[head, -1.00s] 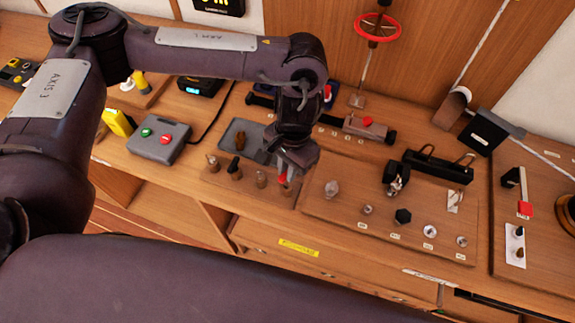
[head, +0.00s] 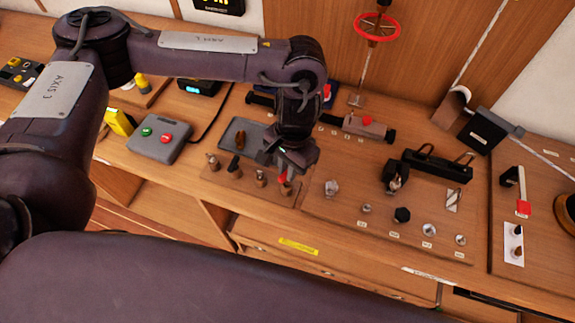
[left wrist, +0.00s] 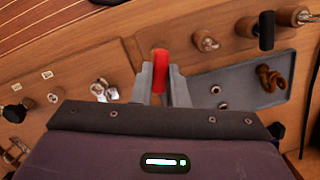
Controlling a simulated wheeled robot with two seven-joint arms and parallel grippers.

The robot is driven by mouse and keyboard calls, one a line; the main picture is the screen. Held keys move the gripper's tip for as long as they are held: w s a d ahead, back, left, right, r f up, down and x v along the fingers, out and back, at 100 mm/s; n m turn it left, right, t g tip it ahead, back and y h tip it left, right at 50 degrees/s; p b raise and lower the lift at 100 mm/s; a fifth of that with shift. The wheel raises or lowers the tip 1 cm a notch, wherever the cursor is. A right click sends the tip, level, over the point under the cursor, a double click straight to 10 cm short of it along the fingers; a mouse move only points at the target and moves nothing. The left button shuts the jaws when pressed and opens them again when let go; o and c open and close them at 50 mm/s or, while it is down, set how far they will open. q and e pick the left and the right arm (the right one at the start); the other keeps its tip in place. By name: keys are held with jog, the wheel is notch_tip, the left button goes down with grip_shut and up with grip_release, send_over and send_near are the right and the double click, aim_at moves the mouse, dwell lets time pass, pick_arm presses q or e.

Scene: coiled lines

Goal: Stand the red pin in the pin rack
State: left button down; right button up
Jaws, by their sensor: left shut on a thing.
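The red pin (head: 283,178) is between the fingers of my left gripper (head: 284,167), which is shut on it. In the left wrist view the red pin (left wrist: 160,64) sticks out between the grey fingertips (left wrist: 162,85). The pin rack (head: 212,178) is a low wooden board with several wooden holders in a row. The red pin is over its right-end holder (head: 287,189); I cannot tell whether its lower end is inside. A black pin (head: 234,162) stands in another holder. My right gripper is not in view.
A grey tray (head: 226,133) with a brown object lies behind the rack. A control box (head: 160,142) with green and red buttons stands to the left. A board (head: 320,207) with several knobs and fittings is close on the right.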

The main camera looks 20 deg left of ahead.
pick_arm(q)
jog(key=shift+f+b, duration=0.75)
jog(key=shift+f, duration=0.95)
jog(key=c, duration=1.6)
grip_release()
jog(key=shift+o, duration=0.5)
jog(key=o, duration=0.5)
jog(key=shift+c, duration=0.2)
jog(key=shift+r, duration=0.1)
notch_tip(320, 180, up, 5)
jog(key=p, duration=0.6)
